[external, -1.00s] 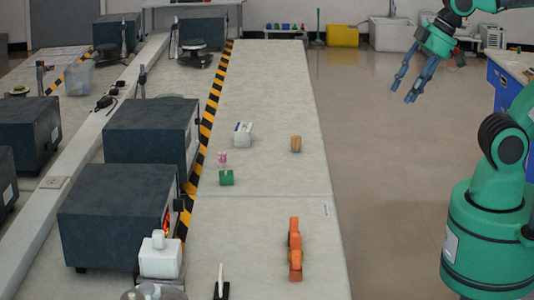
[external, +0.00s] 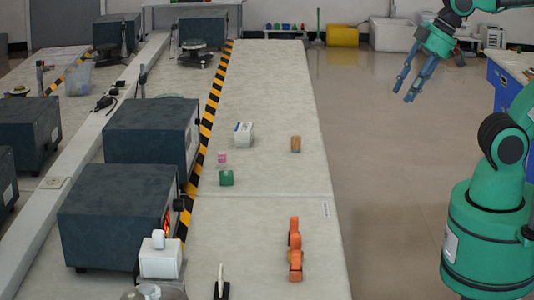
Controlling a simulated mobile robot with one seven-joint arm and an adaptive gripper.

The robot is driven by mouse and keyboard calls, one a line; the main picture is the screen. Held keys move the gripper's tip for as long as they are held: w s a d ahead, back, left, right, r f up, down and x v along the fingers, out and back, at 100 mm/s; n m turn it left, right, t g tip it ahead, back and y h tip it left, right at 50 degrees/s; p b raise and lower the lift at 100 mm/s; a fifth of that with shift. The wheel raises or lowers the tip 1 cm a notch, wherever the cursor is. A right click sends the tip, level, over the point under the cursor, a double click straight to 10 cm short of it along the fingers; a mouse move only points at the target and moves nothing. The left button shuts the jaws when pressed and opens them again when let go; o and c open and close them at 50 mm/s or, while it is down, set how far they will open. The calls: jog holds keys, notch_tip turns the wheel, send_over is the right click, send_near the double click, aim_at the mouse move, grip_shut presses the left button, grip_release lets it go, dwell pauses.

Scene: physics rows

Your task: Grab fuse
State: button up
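My gripper (external: 404,95) hangs in the air at the upper right, over the floor beyond the right edge of the bench. Its two blue fingers are apart, with nothing between them. No object on the bench can be clearly identified as the fuse at this size. Small candidates are a brown upright cylinder (external: 296,144) near the bench's right side, a small pink item (external: 222,159) and a green block (external: 226,178) left of it. My gripper is well away from all of them.
The long pale bench (external: 275,90) has much clear surface. A white box (external: 243,134), an orange object (external: 295,250) and a black-and-white item (external: 221,285) stand on it. Dark instrument boxes (external: 150,135) line the left, beyond a striped strip (external: 211,110).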

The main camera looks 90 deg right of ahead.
jog(key=w+d+r+m+p, duration=0.2)
jog(key=w+m, duration=0.3)
jog(key=w, duration=0.3)
jog(key=w+d+r+m+p, duration=0.25)
jog(key=w+m, duration=0.25)
jog(key=w, duration=0.4)
jog(key=w+d+f+m+p, duration=0.2)
jog(key=w+d+m, duration=0.2)
jog(key=w, duration=0.3)
jog(key=w+d+f+m+p, duration=0.1)
jog(key=w+d+m+p, duration=0.2)
jog(key=w+d+m, duration=0.3)
jog(key=w+d+f+m+p, duration=0.4)
jog(key=w+d+f+m, duration=0.4)
jog(key=w+d+f, duration=0.3)
jog(key=w+d+f+m+g+p, duration=0.1)
jog(key=w+d+f+m+p, duration=0.2)
jog(key=d+f+m, duration=0.6)
jog(key=w+d+f, duration=0.1)
jog(key=d+f, duration=0.2)
jog(key=d, duration=0.1)
jog(key=shift+d+f, duration=0.2)
jog(key=shift+f, duration=0.15)
